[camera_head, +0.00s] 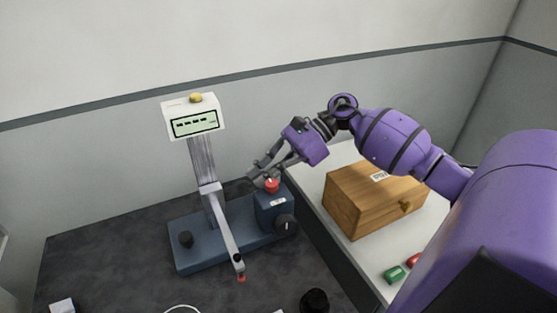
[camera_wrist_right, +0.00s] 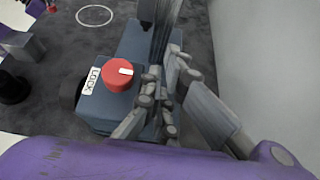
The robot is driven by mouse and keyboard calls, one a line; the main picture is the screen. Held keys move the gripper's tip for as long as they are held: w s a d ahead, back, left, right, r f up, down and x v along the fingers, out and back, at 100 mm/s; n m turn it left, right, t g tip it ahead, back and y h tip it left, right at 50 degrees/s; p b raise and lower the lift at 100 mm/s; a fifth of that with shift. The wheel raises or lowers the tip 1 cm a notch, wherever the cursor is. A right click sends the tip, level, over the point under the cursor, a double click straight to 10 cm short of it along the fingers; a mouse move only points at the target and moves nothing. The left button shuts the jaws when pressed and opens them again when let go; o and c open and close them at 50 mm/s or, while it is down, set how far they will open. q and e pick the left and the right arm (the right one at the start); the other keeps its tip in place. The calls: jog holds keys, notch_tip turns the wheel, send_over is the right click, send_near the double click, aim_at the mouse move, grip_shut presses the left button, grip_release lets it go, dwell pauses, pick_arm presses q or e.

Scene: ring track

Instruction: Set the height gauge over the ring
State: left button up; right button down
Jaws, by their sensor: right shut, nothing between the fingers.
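The height gauge (camera_head: 208,160) has a blue base, an upright column, a display head and a pale arm ending in a red tip (camera_head: 241,278). The ring (camera_head: 182,309) is a thin white circle, cut by the bottom edge of the head view; it shows whole in the wrist view (camera_wrist_right: 94,15). The arm tip appears right of the ring and further back. My right gripper (camera_head: 258,172) is shut and empty, close beside the red knob (camera_head: 272,185) on the base. The knob also shows in the wrist view (camera_wrist_right: 118,75), by a LOCK label. Contact is unclear. My left gripper is out of view.
A wooden box (camera_head: 370,200) stands on the white bench at right, with a green button (camera_head: 394,274) and a red one in front. A black round object (camera_head: 314,301) and a small white block (camera_head: 62,307) are near the front. The dark surface left of the base is clear.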

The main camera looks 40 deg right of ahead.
jog(key=a, duration=0.2)
jog(key=w+a+p, duration=0.1)
jog(key=a+f, duration=0.1)
jog(key=a, duration=0.1)
jog(key=shift+w+a+p, duration=0.2)
jog(key=shift+a+p, duration=0.15)
jog(key=shift+p, duration=0.05)
jog(key=shift+a, duration=0.15)
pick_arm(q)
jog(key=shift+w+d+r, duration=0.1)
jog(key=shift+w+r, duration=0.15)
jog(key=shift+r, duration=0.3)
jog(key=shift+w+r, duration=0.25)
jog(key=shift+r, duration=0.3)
pick_arm(e)
jog(key=shift+f, duration=0.1)
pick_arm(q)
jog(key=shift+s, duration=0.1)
